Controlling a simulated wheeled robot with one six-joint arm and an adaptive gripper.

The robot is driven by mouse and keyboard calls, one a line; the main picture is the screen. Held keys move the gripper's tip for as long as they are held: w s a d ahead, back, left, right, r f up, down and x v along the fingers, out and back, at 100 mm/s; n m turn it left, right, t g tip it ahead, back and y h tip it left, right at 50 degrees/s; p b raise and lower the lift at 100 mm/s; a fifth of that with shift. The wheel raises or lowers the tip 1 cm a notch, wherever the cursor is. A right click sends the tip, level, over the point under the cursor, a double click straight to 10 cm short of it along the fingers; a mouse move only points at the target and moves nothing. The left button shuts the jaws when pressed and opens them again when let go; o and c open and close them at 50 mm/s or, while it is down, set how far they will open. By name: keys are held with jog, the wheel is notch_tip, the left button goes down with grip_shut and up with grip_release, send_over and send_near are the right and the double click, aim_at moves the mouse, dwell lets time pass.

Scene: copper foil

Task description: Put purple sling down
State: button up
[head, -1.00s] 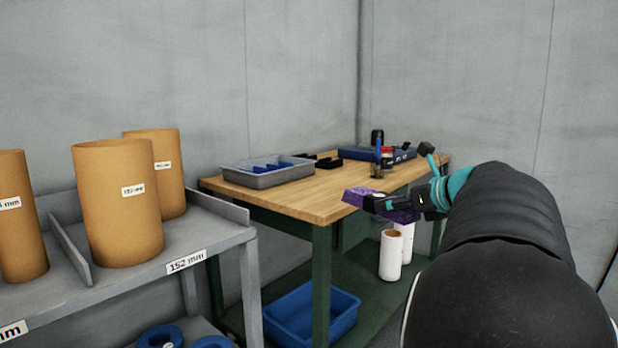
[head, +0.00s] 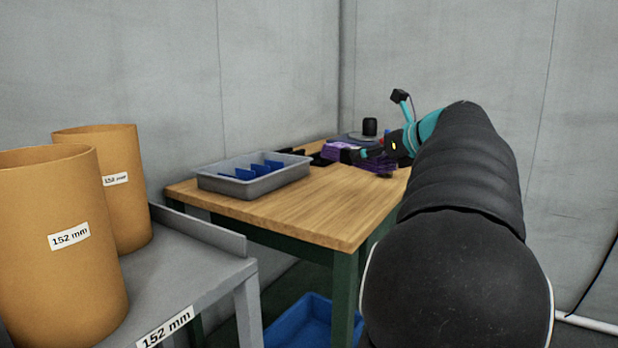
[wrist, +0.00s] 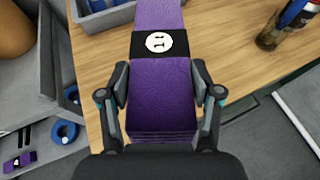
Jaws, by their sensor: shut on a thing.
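The purple sling is a folded bundle with a black band and a white round label. In the wrist view the sling (wrist: 160,95) lies between the two fingers of my gripper (wrist: 163,95), which is shut on it. In the head view the sling (head: 345,152) shows at the tip of my gripper (head: 362,155), over the wooden workbench (head: 290,205). My arm hides part of the bench's right side. I cannot tell whether the sling touches the bench top.
A grey tray (head: 255,182) with blue dividers stands on the bench's left. A jar with a blue item (wrist: 272,35) stands at the wrist view's upper right. A grey shelf (head: 205,270) with cardboard tubes (head: 60,260) is at left. A blue bin (head: 305,325) sits below. The bench's front is clear.

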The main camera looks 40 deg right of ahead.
send_over(331, 200)
notch_tip(331, 200, down, 7)
jog(key=shift+r+b, duration=0.1)
jog(key=shift+b, duration=0.25)
jog(key=shift+f+b, duration=0.45)
jog(key=shift+f, duration=1.5)
jog(key=shift+f, duration=0.2)
jog(key=o, duration=1.4)
jog(key=shift+o, duration=0.2)
jog(key=shift+r, duration=0.15)
jog(key=v, duration=1.2)
